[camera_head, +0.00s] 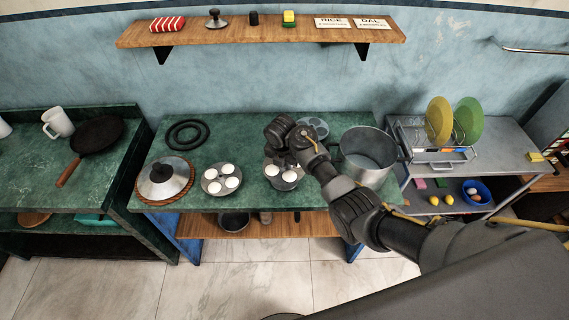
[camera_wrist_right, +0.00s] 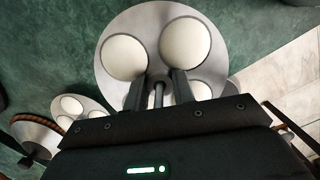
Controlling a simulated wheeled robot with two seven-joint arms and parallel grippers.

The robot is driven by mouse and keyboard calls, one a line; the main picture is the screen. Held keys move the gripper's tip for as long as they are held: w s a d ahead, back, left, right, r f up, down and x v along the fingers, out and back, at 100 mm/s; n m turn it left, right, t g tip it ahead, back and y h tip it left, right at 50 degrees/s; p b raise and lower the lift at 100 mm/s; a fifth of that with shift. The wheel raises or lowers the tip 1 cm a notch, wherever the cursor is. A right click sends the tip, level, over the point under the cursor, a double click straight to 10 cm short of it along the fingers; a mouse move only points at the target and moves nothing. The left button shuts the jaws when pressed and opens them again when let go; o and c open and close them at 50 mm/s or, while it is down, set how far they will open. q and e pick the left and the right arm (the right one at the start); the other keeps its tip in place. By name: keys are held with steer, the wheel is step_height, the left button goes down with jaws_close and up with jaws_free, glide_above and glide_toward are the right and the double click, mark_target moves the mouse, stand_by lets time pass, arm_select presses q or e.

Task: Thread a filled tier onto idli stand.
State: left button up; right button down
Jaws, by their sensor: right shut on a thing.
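A round grey metal tier (camera_head: 284,185) filled with several white idlis lies under my right gripper (camera_head: 283,158) at the middle of the green counter. In the right wrist view, the fingers (camera_wrist_right: 157,82) are shut at the middle of this tier (camera_wrist_right: 152,15), around a thin grey post (camera_wrist_right: 158,94). I cannot tell whether the tier is raised off the counter. A second filled tier (camera_head: 221,179) lies to the left. A grey round plate with hollows (camera_head: 314,126) is partly hidden behind my right arm. My left gripper is not in view.
A large steel pot (camera_head: 367,157) stands right of my gripper. A domed lid (camera_head: 161,175) rests on a woven mat at the left, with dark rings (camera_head: 187,134) behind it. A shelf (camera_head: 260,33) hangs on the wall.

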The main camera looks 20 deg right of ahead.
steer(key=shift+f, duration=0.1)
steer(key=c, duration=1.1)
jaws_free()
steer(key=r, duration=0.3)
steer(key=s+r, duration=0.1)
steer(key=r, duration=0.3)
steer(key=a+r+b, duration=0.1)
steer(key=r, duration=0.2)
steer(key=shift+s+r, duration=0.15)
steer(key=shift+r, duration=0.2)
